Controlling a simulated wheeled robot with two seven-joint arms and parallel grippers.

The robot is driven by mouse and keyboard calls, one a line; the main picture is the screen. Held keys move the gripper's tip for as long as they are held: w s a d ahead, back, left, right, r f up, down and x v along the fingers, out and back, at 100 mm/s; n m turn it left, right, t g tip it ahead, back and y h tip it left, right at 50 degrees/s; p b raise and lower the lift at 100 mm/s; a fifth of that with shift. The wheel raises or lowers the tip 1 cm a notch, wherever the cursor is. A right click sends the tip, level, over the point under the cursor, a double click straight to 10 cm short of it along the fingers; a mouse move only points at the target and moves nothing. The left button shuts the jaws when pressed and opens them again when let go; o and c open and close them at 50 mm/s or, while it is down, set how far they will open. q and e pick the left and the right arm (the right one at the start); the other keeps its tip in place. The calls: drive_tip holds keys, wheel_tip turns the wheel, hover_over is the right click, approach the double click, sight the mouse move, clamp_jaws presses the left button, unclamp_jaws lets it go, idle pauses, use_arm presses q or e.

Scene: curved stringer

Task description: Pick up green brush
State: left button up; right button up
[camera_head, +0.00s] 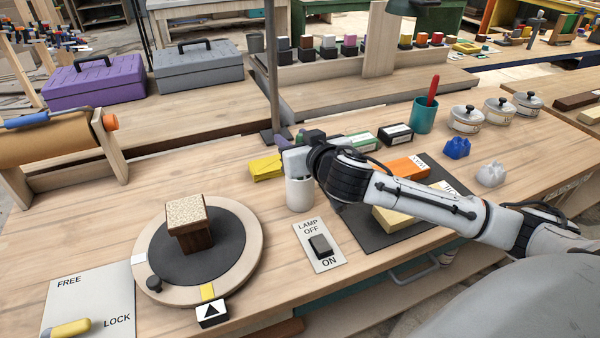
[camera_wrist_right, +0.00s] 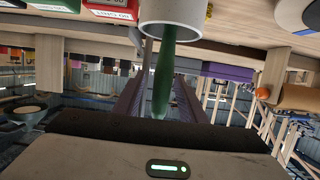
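The green brush (camera_wrist_right: 162,80) stands in a white cup, and its handle shows in the right wrist view. The white cup (camera_head: 300,194) stands on the workbench in the head view; its rim also shows in the right wrist view (camera_wrist_right: 172,14). My right gripper (camera_head: 294,162) is low over the cup's mouth. In the right wrist view its two dark fingers (camera_wrist_right: 160,95) lie on either side of the green handle and look apart. Any contact with the handle is unclear. In the head view the gripper hides the brush. My left gripper is not in view.
A yellow block (camera_head: 266,167) and a lamp post (camera_head: 274,80) stand close behind the cup. A lamp switch plate (camera_head: 319,245) lies in front. A turntable (camera_head: 240,265) with a wooden block is to the left. A teal cup (camera_head: 424,114) stands at the back right.

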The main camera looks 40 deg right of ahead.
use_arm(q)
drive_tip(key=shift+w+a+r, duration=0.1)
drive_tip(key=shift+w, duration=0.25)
use_arm(e)
drive_tip(key=shift+w, duration=0.1)
drive_tip(key=shift+c, duration=0.5)
clamp_jaws()
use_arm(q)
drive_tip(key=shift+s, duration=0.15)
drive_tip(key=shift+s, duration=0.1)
